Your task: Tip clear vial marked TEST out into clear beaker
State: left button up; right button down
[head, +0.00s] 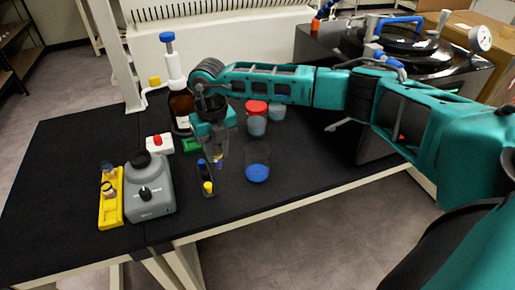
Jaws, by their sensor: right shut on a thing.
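My right gripper (218,157) points down over the middle of the black table, just left of a clear beaker (257,155). It is shut on a small clear thing that looks like the vial; the fingers cover much of it and no TEST marking can be read. The clear beaker stands upright with blue contents at its bottom. The gripper and what it holds appear apart from the beaker. My left gripper is not in view.
A dark rack (208,190) with blue-capped and yellow-capped items stands below the gripper. A grey mixer (150,195), a yellow rack (110,212) and a brown bottle (181,108) stand left. A red-lidded jar (257,120) stands behind the beaker. The table's front right is clear.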

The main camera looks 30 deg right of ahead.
jog(key=shift+s+d+r+t+y, duration=0.35)
jog(key=shift+d+r+t+y, duration=0.25)
jog(key=shift+d+y, duration=0.65)
jog(key=shift+s+d+r+t+y, duration=0.4)
jog(key=shift+d+r+y, duration=0.45)
jog(key=shift+y, duration=0.65)
jog(key=shift+s+d+r+t+y, duration=0.35)
jog(key=shift+d+r+t+y, duration=0.15)
jog(key=shift+d+y, duration=0.8)
jog(key=shift+a+f+y+b, duration=0.1)
jog(key=shift+f+y+b, duration=0.15)
jog(key=shift+f+b, duration=0.7)
jog(key=shift+r, duration=0.6)
jog(key=shift+f+t+y+b, duration=0.35)
jog(key=shift+y+b, duration=0.25)
jog(key=shift+b, duration=1.7)
jog(key=shift+y+b, duration=0.4)
jog(key=shift+b, duration=0.15)
jog(key=shift+y+b, duration=0.3)
jog(key=shift+b, duration=0.8)
